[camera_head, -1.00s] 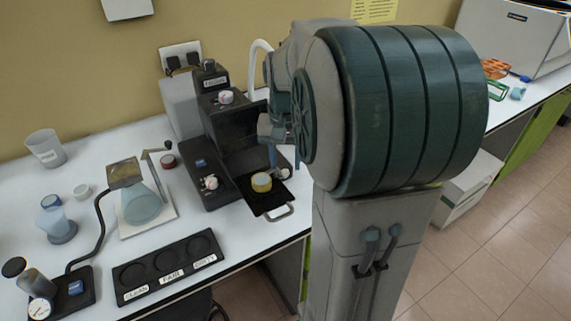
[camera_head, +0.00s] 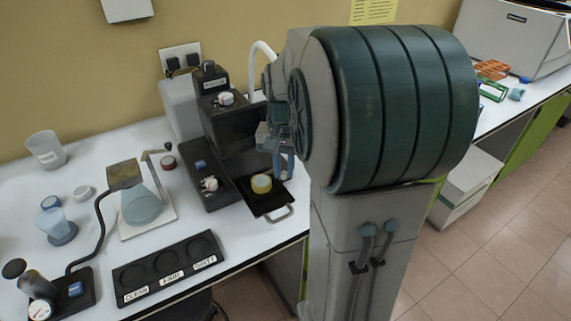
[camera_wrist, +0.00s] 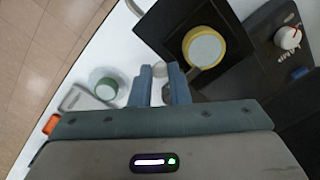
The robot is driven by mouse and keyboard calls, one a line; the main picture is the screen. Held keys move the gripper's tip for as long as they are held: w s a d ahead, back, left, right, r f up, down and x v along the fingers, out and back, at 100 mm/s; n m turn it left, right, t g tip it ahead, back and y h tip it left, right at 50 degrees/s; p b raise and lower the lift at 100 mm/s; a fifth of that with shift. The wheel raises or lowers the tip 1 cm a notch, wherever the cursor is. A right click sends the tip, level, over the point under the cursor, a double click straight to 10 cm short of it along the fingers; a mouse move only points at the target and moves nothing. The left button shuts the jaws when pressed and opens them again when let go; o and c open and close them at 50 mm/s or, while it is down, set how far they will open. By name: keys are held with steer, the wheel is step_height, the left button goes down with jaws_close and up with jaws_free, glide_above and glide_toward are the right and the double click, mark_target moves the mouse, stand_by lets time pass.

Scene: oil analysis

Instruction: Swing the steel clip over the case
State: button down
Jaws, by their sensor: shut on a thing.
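The round yellow case (camera_head: 261,184) with a pale grey face sits on the black pull-out tray (camera_head: 268,205) of the black instrument. The case also shows in the wrist view (camera_wrist: 204,47), just right of and beyond my fingertips. My gripper (camera_head: 281,165) is low over the right side of the tray. In the wrist view my gripper (camera_wrist: 162,72) has its two blue fingers close together on a small pale grey piece, which looks like the steel clip (camera_wrist: 160,69). The fingers hide most of it. I cannot tell how it joins the tray.
The black instrument (camera_head: 232,130) with knobs stands close behind and left of the tray. A black labelled three-well rack (camera_head: 168,268) lies front left.

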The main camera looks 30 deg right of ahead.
mark_target(282, 174)
steer(key=shift+a+m, duration=0.2)
steer(key=shift+m, duration=0.4)
steer(key=c, duration=1.4)
jaws_free()
steer(key=shift+o, duration=0.2)
steer(key=shift+r, duration=0.15)
step_height(282, 174, up, 14)
steer(key=shift+f+p, duration=0.2)
steer(key=shift+p, duration=0.2)
